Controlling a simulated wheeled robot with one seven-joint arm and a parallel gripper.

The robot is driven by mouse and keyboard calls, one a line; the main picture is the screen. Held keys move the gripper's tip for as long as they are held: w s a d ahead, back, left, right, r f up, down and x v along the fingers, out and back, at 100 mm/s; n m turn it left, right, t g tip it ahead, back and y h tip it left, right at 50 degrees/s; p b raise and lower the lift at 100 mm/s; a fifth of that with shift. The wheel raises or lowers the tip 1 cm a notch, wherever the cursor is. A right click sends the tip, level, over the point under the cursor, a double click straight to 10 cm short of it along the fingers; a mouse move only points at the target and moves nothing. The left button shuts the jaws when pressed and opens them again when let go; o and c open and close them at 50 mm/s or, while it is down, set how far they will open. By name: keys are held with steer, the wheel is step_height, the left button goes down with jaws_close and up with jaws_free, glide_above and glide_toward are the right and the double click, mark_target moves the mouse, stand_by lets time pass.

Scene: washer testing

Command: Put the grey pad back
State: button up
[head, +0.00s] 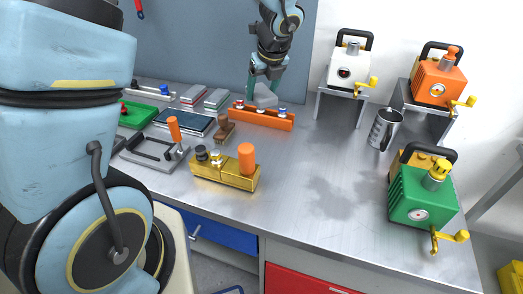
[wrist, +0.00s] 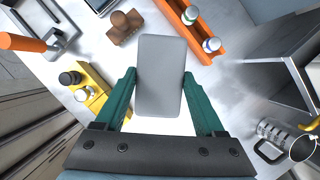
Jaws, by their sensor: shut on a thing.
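The grey pad (wrist: 160,75) is a flat, rounded rectangle. It sits between the two green fingers of my gripper (wrist: 159,76), which is shut on its sides.
The orange tray (head: 262,120) holds several small bottles. A brown stamp (head: 224,131), a gold block (head: 225,177) and a dark flat pad (head: 184,123) lie to the left. Cranked machines, including a green one (head: 420,200), and a metal mug (head: 383,130) stand right. The middle-right bench is clear.

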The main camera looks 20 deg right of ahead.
steer(key=b, duration=0.7)
glide_above(260, 146)
steer(key=s, duration=0.1)
step_height(260, 146, down, 8)
step_height(260, 146, down, 9)
steer(key=shift+d+f, duration=0.1)
steer(key=shift+f, duration=0.1)
steer(key=shift+s, duration=0.1)
steer(key=shift+f, duration=0.1)
steer(key=o, duration=1.3)
steer(key=v, duration=1.2)
steer(key=shift+r, duration=0.25)
